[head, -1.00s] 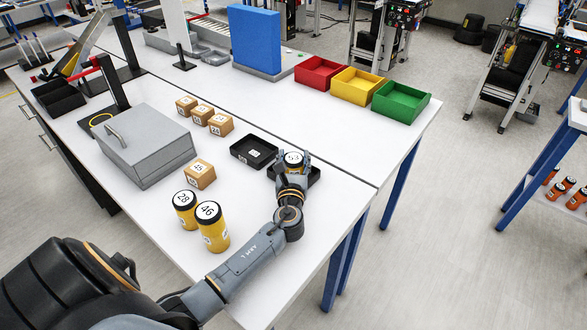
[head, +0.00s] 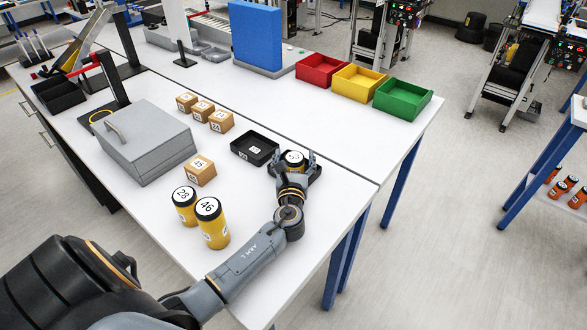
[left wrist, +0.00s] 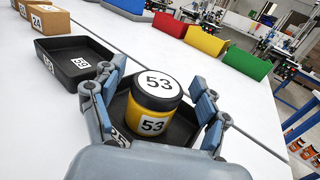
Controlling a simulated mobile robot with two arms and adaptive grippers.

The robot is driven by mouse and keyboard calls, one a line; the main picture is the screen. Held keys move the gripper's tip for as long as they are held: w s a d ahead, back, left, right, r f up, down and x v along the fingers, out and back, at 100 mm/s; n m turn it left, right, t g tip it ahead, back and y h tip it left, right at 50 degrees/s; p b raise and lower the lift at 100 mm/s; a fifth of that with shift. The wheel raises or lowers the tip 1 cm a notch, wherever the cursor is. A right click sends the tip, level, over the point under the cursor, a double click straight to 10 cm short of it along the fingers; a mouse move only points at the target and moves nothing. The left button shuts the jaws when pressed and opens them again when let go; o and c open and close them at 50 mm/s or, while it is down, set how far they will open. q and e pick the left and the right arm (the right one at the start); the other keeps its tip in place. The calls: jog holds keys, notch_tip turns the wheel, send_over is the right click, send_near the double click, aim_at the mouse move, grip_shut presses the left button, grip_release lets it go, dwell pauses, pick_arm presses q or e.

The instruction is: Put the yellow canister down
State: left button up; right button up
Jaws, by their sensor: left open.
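A yellow canister (left wrist: 152,112) with a black lid marked 53 stands upright in a black tray (left wrist: 188,122) in the left wrist view. In the head view the lidded top of this canister (head: 294,156) shows above the gripper, and most of its body is hidden. My left gripper (head: 293,160) is open, with a finger on either side of the canister. In the left wrist view the fingers (left wrist: 155,100) stand apart from it, with gaps showing. My right gripper is not in view.
Another black tray (head: 240,153) lies just left. Two yellow canisters, 28 (head: 184,212) and 46 (head: 216,236), stand nearer. Small cardboard boxes (head: 220,125) and a grey case (head: 150,160) are to the left. Red (head: 320,80), yellow and green bins stand behind.

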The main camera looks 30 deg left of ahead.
pick_arm(q)
jog(key=b+v, duration=0.1)
jog(key=v, duration=1)
jog(key=shift+s+d, duration=0.15)
jog(key=shift+s, duration=0.2)
